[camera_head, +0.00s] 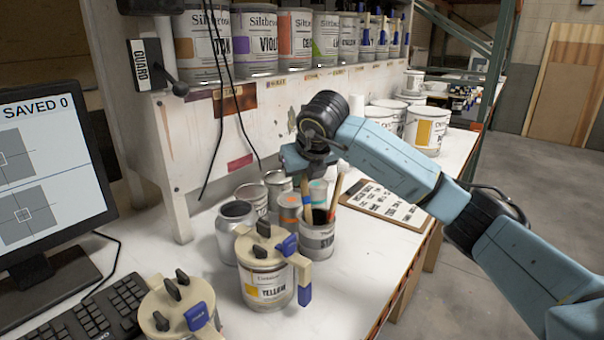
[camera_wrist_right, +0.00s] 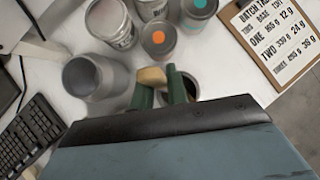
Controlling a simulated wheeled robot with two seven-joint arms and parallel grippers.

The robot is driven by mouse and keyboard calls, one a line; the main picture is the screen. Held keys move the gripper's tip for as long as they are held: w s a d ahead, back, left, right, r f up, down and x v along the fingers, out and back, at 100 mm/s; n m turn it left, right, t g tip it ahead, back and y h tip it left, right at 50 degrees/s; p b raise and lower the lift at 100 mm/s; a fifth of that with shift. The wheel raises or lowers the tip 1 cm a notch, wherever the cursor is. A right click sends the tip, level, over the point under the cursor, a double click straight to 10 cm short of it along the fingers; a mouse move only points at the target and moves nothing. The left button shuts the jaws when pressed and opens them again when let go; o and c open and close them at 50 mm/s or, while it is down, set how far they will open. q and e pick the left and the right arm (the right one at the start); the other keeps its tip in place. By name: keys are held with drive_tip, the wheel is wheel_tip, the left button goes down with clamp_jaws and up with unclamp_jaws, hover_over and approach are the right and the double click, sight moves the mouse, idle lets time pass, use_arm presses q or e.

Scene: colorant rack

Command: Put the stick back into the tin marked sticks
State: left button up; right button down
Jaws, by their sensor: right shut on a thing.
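My right gripper (camera_head: 306,164) is shut on a wooden stick (camera_head: 307,198) and points down over the group of tins. In the right wrist view the stick's pale end (camera_wrist_right: 151,76) shows between the green fingers (camera_wrist_right: 159,92). A grey open tin (camera_head: 317,241) stands below, with a pale-handled tool leaning in it. The held stick's lower part overlaps this tin's mouth; I cannot tell how deep it reaches. The tin's label is too small to read. In the right wrist view this tin (camera_wrist_right: 190,84) is mostly hidden behind the fingers. My left gripper is not in view.
An empty-looking metal tin (camera_head: 233,237) and small tins with orange and teal spots (camera_head: 289,211) crowd close by. A yellow-labelled pump can (camera_head: 266,277) stands in front. A clipboard (camera_head: 389,203) lies to the right. Clear white bench lies front right.

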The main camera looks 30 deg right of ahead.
drive_tip(key=c, duration=1.7)
unclamp_jaws()
drive_tip(key=shift+c, duration=0.2)
drive_tip(key=o, duration=0.4)
drive_tip(key=shift+o, duration=0.2)
drive_tip(key=v, duration=1.3)
drive_tip(key=shift+s, duration=0.15)
